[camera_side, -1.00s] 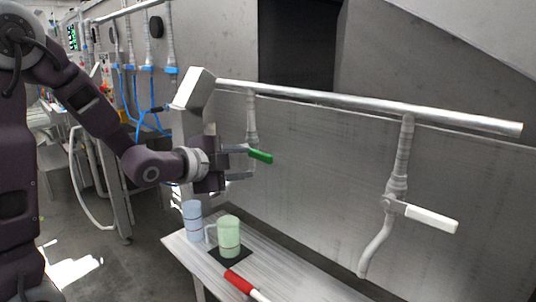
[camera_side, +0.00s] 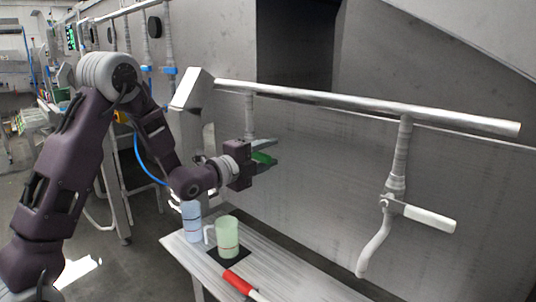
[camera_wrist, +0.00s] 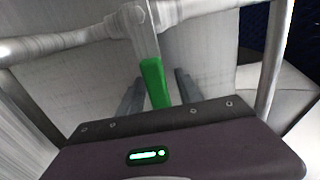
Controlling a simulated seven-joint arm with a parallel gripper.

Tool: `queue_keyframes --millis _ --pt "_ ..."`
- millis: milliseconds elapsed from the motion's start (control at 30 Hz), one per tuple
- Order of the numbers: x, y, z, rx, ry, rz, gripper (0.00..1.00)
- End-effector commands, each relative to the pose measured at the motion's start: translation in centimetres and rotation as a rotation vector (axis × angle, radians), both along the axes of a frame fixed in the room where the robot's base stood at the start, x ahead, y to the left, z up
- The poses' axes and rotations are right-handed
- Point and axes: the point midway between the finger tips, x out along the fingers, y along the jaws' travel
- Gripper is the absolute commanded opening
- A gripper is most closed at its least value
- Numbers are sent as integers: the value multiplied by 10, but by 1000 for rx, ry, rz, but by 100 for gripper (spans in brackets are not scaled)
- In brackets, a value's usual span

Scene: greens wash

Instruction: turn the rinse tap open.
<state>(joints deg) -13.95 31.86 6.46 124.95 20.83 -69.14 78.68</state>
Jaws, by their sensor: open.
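A tap with a green lever handle (camera_side: 263,158) hangs from the long silver pipe at the middle of the side view. My gripper (camera_side: 272,152) is there with its jaws open, partly covering the tap body and handle. In the wrist view the green handle (camera_wrist: 155,83) lies between my two open fingers (camera_wrist: 158,92), with a visible gap on either side. A second tap with a white lever handle (camera_side: 430,218) and a bent spout hangs farther right, well away from my gripper. The pictures do not show which tap is the rinse tap.
The silver pipe (camera_side: 350,101) runs above both taps along the grey wall. Below stands a bench (camera_side: 290,278) with a green mug (camera_side: 228,238) on a black mat (camera_side: 229,258), a blue cup (camera_side: 191,222) and a red-and-white stick (camera_side: 238,282). Space between the taps is free.

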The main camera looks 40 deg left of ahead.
Motion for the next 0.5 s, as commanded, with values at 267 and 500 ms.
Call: queue_keyframes --millis 267,500 --pt "0 0 0 0 0 0 0" --pt "0 0 0 0 0 1 0"
